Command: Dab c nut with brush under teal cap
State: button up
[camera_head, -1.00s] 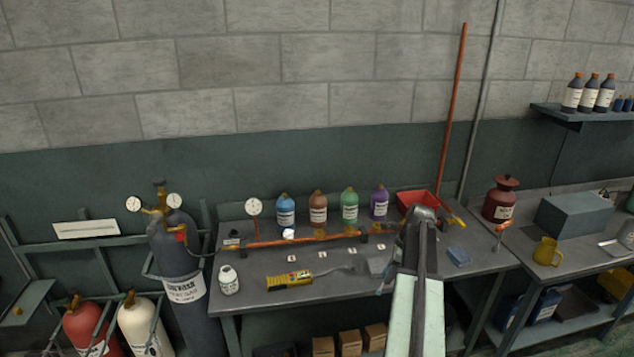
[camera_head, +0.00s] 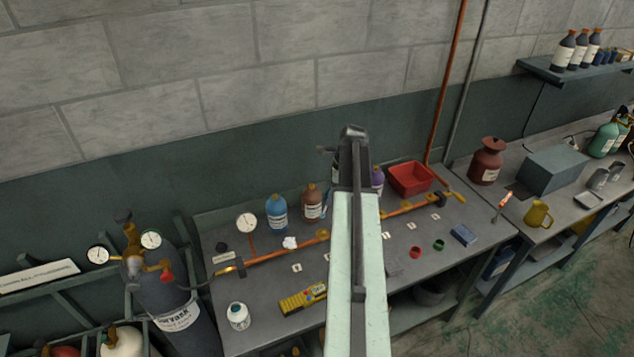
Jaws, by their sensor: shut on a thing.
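An orange copper pipe (camera_head: 280,250) with brass-coloured nuts runs across the bench. One brass nut (camera_head: 322,235) shows left of my arm and others to the right. Small white tags lie before the pipe; their letters are too small to read, so I cannot tell which nut is c. A green ring-like cap (camera_head: 438,245) lies at the bench's right beside a red one (camera_head: 415,252); no brush shows under either. My arm rises through the middle and hides part of the pipe. My gripper's fingers are hidden; only a small dark piece shows left of the arm's top.
A blue bottle (camera_head: 277,213) and a brown bottle (camera_head: 311,203) stand behind the pipe, with a red tray (camera_head: 410,178) to the right. A yellow meter (camera_head: 303,298), white jar (camera_head: 238,316) and blue block (camera_head: 463,236) sit in front. A gas cylinder (camera_head: 170,305) stands left.

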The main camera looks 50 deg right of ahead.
jog(key=shift+s, duration=0.15)
notch_tip(320, 180, down, 6)
jog(key=b, duration=0.6)
jog(key=shift+f+b, duration=0.7)
jog(key=shift+b, duration=0.15)
dwell(1.8)
notch_tip(320, 180, up, 7)
jog(key=p, duration=0.7)
jog(key=shift+r, duration=0.1)
